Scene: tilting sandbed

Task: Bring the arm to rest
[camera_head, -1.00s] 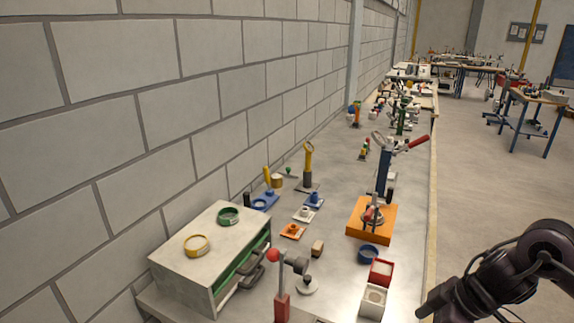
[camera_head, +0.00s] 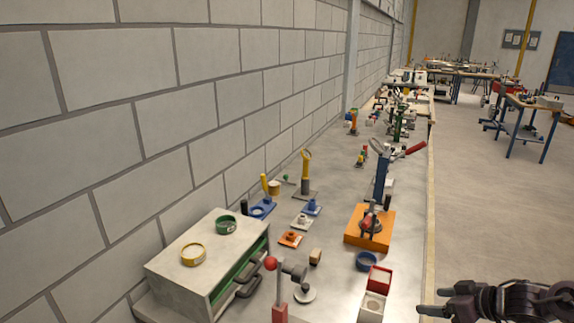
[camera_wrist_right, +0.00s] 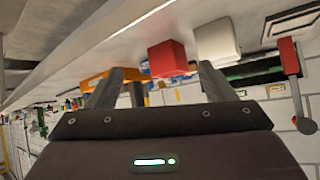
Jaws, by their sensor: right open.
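My right gripper (camera_head: 432,300) is at the lower right in the head view, beyond the right edge of the bench (camera_head: 408,215) and apart from everything on it. In the right wrist view its two fingers (camera_wrist_right: 160,88) are spread with nothing held between them. A red box (camera_wrist_right: 168,59) and a white box (camera_wrist_right: 216,42) show past the fingertips there. In the head view, the red box (camera_head: 379,279) and white box (camera_head: 371,306) stand near the bench's right edge, left of the gripper. My left gripper is not in view.
A grey drawer cabinet (camera_head: 190,272) with a yellow ring and a green ring on top stands at the left. A red-knobbed lever (camera_head: 279,290) stands in front. Open floor (camera_head: 490,210) lies to the right.

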